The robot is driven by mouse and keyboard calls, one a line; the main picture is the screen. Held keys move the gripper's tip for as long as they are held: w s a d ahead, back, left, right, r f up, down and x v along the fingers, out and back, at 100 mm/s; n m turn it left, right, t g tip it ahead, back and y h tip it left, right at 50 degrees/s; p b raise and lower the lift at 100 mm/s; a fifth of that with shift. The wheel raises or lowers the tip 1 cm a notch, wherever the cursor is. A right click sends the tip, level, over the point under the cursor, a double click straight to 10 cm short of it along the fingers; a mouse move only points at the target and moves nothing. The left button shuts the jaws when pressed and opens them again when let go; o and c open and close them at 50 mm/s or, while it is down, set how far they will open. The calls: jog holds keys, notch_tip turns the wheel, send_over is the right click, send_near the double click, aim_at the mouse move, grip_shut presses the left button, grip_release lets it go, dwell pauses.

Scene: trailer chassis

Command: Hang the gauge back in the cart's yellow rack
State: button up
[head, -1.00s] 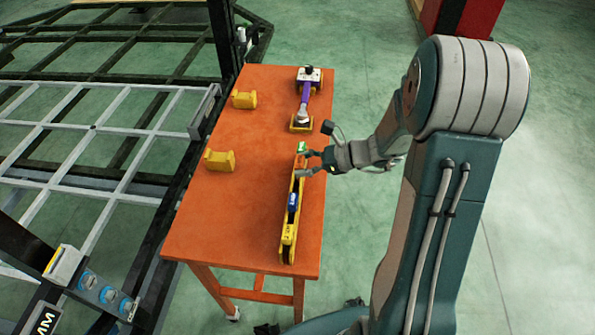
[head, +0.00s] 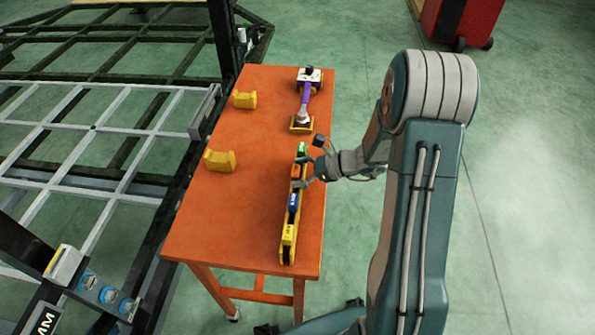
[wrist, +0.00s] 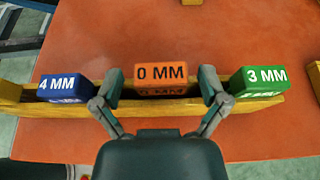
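The long yellow rack (head: 288,240) lies along the right side of the orange cart top. In the wrist view the rack (wrist: 45,114) runs across the picture. An orange block marked 0 MM (wrist: 161,77) sits in its middle, between a blue 4 MM block (wrist: 66,87) and a green 3 MM block (wrist: 259,80). My gripper (wrist: 158,98) is open, its fingers spread on either side of the orange block with visible gaps. In the head view my gripper (head: 306,168) is at the rack. The lower parts of the blocks are hidden inside the rack.
Two yellow blocks, one nearer (head: 220,161) and one farther (head: 244,100), stand on the cart's left side. A purple-handled tool (head: 305,103) lies in yellow supports beyond the rack. A dark and grey chassis frame (head: 75,150) borders the cart's left. The cart's middle (head: 255,180) is clear.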

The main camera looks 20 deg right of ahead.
dwell(0.3)
jog(key=shift+d+f, duration=0.15)
jog(key=s+v, duration=0.1)
jog(key=v, duration=0.9)
jog(key=s+a+r+n+g+h, duration=0.4)
jog(key=s+a+r+n+h, duration=0.1)
jog(key=s+a+r+n, duration=0.45)
jog(key=s+d+r+n+t+h, duration=0.1)
jog(key=s+r+n+t+h, duration=0.3)
jog(key=n, duration=0.9)
jog(key=s+r+h, duration=0.3)
jog(key=s+r, duration=0.1)
jog(key=s, duration=0.1)
jog(key=shift+s+r+t+h, duration=0.25)
jog(key=shift+r+t+h, duration=0.05)
jog(key=shift+r, duration=0.05)
